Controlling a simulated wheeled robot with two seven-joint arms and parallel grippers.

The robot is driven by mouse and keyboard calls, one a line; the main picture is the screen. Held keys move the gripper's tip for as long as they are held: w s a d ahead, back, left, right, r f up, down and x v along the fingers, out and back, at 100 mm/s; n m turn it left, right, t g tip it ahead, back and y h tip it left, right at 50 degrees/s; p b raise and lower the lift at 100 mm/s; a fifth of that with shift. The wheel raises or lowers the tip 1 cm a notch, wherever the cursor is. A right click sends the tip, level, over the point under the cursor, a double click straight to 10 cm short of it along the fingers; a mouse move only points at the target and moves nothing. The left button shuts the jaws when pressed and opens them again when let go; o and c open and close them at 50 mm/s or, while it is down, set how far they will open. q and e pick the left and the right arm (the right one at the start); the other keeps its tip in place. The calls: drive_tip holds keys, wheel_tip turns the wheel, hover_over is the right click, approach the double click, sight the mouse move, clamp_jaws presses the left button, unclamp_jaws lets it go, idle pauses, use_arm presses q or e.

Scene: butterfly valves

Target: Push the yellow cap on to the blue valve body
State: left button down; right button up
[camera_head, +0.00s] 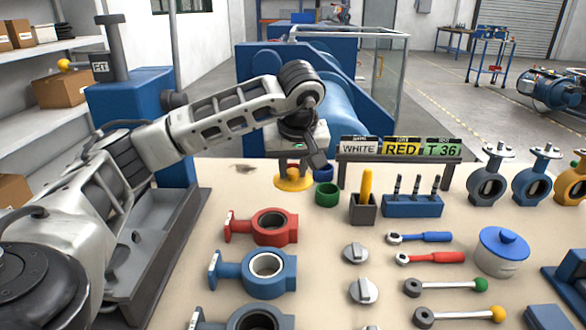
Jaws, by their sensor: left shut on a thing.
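My left gripper (294,170) reaches down at the back of the table, and its fingers are shut on a round, flat yellow cap (288,184). The cap is at or just above the table top; I cannot tell whether it touches. The gripper hides part of the cap's top. A blue valve body (285,281) with a round bore lies flat nearer the front, apart from the cap. Another blue valve (532,187) stands upright at the right. My right gripper is not in view.
A red valve body (290,232) lies between the cap and the flat blue one. A green ring (327,195) and a blue ring (324,171) are right of the cap. A dark holder (363,210) and blue rack (411,207) stand further right.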

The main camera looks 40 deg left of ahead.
sight(292, 185)
use_arm(q)
drive_tip(key=s+d+r, duration=0.2)
drive_tip(key=s, duration=0.1)
drive_tip(key=shift+d, duration=0.35)
wheel_tip(292, 185, up, 3)
drive_tip(key=p, duration=0.3)
drive_tip(key=shift+s+d, duration=0.15)
